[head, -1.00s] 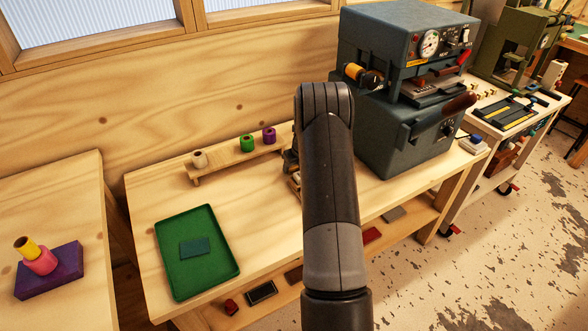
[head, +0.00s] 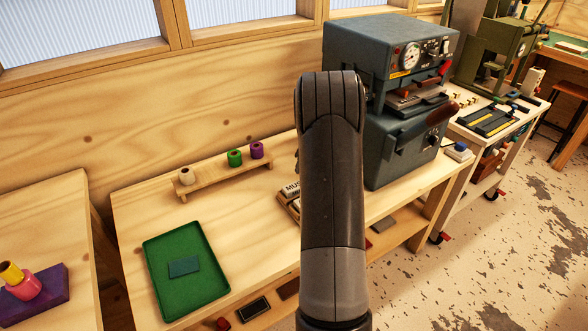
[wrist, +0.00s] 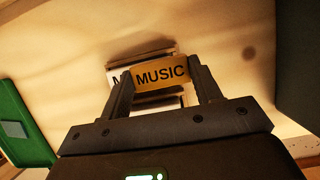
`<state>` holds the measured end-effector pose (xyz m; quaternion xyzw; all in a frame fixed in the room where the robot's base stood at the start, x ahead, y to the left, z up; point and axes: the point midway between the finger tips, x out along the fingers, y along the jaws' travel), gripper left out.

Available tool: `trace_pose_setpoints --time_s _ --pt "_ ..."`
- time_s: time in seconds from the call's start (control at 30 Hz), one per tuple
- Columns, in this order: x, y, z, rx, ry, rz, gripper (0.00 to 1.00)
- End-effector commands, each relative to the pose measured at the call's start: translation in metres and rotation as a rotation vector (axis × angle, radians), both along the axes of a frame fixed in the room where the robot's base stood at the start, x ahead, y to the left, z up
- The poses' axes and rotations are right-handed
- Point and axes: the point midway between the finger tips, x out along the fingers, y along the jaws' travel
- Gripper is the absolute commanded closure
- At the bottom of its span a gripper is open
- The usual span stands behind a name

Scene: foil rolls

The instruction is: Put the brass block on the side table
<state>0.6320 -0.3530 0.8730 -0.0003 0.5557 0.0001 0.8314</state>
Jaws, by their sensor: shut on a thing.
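The brass block (wrist: 160,74) is a yellowish plate with MUSIC in dark letters. In the wrist view it sits between the fingers of my gripper (wrist: 160,80), which is shut on it. In the head view my arm hides the gripper and the block. A separate light wooden table (head: 58,215), which looks like the side table, stands at the far left, across a gap from the workbench (head: 140,208). It carries a purple block (head: 52,296) with pink and yellow rolls on it.
A green tray (head: 152,270) lies on the workbench. Behind it is a wooden stand (head: 215,181) with small rolls. A white-labelled holder (head: 291,192) sits beside my arm. A large blue-grey machine (head: 398,150) stands at the right.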

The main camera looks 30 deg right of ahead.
Motion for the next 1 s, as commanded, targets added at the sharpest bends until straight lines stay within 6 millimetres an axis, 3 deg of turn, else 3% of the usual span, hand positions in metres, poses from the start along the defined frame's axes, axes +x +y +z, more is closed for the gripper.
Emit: trace_pose_setpoints --time_s 0.33,0.53,0.67,1.0 --pt "-0.017 -0.013 0.014 0.001 -0.002 0.001 0.82" --pt "-0.013 0.001 0.011 0.002 -0.001 0.096 0.82" --pt "-0.006 0.028 0.005 0.002 -0.001 0.285 0.82" --pt "0.007 0.128 -0.010 0.003 -0.001 1.022 0.82"
